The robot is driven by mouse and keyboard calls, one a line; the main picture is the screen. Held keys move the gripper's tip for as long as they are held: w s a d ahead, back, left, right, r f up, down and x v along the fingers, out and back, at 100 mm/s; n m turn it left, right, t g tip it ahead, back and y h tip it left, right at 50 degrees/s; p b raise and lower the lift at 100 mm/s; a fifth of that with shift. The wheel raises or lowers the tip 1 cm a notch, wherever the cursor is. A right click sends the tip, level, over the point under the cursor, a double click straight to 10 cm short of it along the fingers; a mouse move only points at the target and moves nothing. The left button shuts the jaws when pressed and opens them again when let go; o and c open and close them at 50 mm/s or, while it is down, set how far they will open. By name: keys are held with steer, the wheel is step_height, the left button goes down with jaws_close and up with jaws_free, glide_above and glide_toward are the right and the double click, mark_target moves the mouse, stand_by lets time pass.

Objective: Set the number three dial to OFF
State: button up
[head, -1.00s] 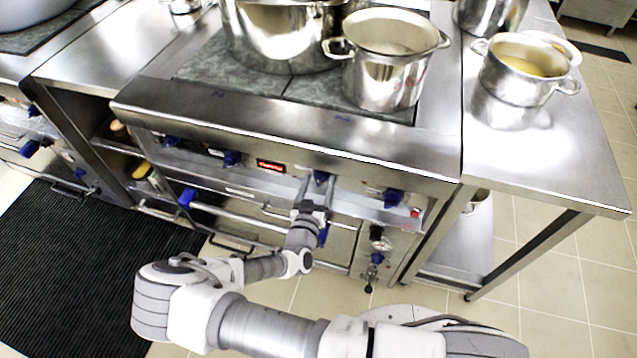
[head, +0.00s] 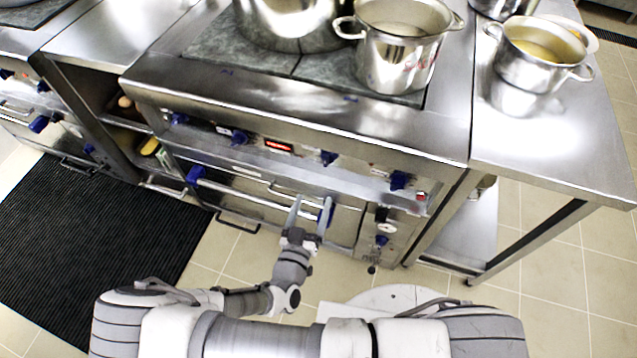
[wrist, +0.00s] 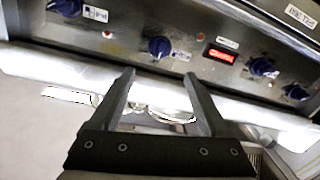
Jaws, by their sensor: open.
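The number three dial (head: 328,158) is the third blue knob from the left on the steel range's front panel. It also shows in the wrist view (wrist: 160,46), where the picture is upside down, beyond the gap between my fingers. A small label sits beside it there; the dial's exact setting is too small to read. My gripper (head: 310,206) is open and empty, in front of the oven front and below the panel. In the wrist view my gripper (wrist: 160,76) has both fingers apart from the dial.
Other blue knobs flank it, one on the left (head: 240,138) and one on the right (head: 400,180). A red display (head: 278,146) is on the panel. An oven handle bar (head: 245,208) runs behind my gripper. Pots (head: 397,55) stand on the cooktop. Floor in front is clear.

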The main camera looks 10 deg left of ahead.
steer(key=s, duration=0.4)
steer(key=shift+a+r, duration=0.1)
steer(key=shift+a, duration=0.05)
stand_by(0.4)
